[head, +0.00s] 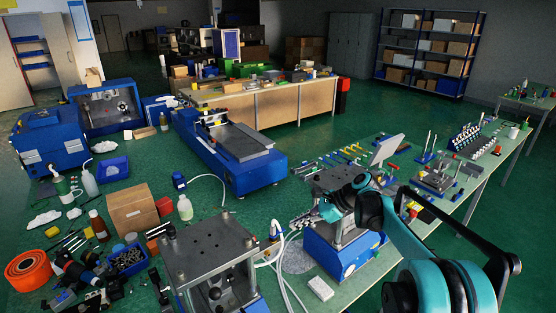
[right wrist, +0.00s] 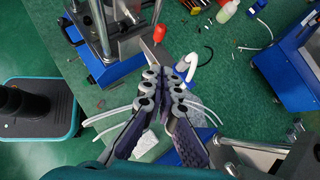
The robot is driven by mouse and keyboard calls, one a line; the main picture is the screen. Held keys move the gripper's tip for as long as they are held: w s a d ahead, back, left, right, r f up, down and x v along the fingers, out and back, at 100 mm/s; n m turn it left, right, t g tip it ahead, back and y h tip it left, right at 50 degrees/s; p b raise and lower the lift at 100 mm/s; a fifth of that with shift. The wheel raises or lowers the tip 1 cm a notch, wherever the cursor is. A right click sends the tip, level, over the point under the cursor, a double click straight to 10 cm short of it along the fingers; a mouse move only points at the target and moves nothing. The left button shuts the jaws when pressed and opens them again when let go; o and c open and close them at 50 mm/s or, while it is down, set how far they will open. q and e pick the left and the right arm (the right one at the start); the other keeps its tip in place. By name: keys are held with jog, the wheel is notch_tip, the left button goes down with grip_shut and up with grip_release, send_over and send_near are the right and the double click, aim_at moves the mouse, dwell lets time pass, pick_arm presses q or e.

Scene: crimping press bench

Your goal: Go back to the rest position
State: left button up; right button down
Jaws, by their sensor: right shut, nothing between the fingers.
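My right gripper (head: 303,218) reaches in from the right in the head view, on a teal and black arm, over the bench (head: 345,292) and in front of the upper part of a blue-based press (head: 335,262). In the right wrist view the same gripper (right wrist: 168,72) has its two dark, purple-padded fingers together, with nothing seen between them. The bench top lies below the fingers. My left gripper is in neither view.
Another metal press (head: 210,250) stands at the front centre. White tubing (head: 290,282) and a white block (head: 320,288) lie between the presses. A long blue machine (head: 230,150) stands behind. Small tools and blocks crowd the bench at right; bottles and a cardboard box (head: 133,210) stand left.

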jog(key=s+d+f+n+t+h+b, duration=0.1)
jog(key=s+d+f+n+h+b, duration=0.2)
jog(key=s+n, duration=0.3)
jog(key=s+d+f+n+t+h+b, duration=0.2)
jog(key=s+f+n, duration=0.3)
jog(key=s, duration=1)
jog(key=s+d+f+n+t+h+b, duration=0.1)
jog(key=s+d+f+n+h+b, duration=0.3)
jog(key=s+n, duration=0.4)
jog(key=s+f, duration=0.1)
jog(key=s, duration=0.2)
jog(key=shift+s+n+t+b, duration=0.25)
jog(key=shift+n+t+b, duration=0.05)
jog(key=shift+n+t, duration=0.1)
